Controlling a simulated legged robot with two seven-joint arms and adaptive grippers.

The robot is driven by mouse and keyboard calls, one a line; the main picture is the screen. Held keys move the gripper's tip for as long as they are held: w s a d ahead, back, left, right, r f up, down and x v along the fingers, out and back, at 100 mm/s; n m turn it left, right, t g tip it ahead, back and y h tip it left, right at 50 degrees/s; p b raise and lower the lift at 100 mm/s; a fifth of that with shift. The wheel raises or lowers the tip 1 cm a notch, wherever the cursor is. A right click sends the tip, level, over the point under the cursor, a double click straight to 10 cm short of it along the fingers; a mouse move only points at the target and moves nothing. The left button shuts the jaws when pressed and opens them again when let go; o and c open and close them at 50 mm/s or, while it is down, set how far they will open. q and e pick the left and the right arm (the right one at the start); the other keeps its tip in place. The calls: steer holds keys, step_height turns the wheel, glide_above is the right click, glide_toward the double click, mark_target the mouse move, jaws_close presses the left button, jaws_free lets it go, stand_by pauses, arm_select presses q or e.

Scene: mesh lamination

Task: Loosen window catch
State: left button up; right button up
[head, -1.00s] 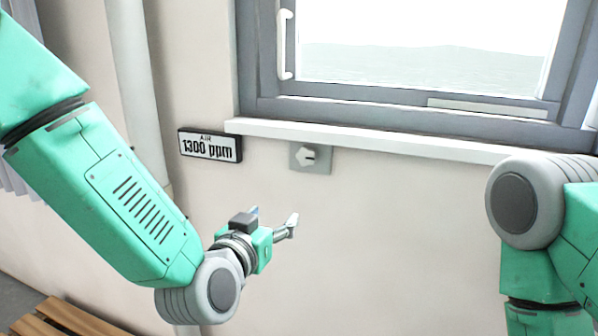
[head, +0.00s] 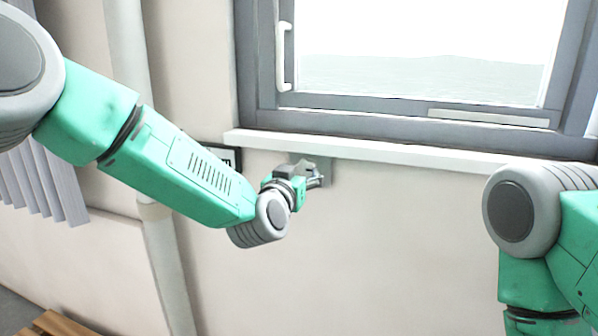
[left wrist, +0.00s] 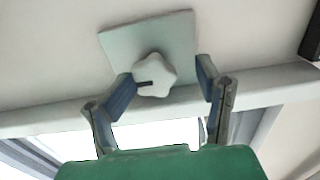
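A grey plate (head: 327,168) is fixed to the wall just under the window sill. In the left wrist view, a pale star-shaped knob (left wrist: 157,72) with a dark slot sits on the plate (left wrist: 120,42). My left gripper (head: 316,178) is at the plate and hides most of the knob in the head view. In the left wrist view its fingers (left wrist: 167,76) are open, one on each side of the knob. A gap shows at the right finger; the left finger is close to the knob, contact unclear. My right gripper is out of view.
The window frame (head: 345,115) has a white vertical handle (head: 284,55) at its left. The white sill (head: 400,150) juts out just above the plate. My left arm covers most of a wall sign (head: 231,158). A pipe (head: 130,60) runs down the wall at left.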

arm_select(q)
steer(key=shift+w+d, duration=0.55)
steer(key=shift+d, duration=0.3)
steer(key=shift+w+d, duration=0.15)
steer(key=shift+d, duration=0.2)
steer(key=shift+a, duration=0.5)
steer(key=c, duration=0.9)
steer(key=shift+a, duration=0.4)
steer(key=shift+c, duration=1.3)
steer(key=shift+d+r, duration=0.1)
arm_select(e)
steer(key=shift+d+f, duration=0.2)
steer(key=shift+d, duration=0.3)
arm_select(q)
steer(key=shift+d, duration=0.1)
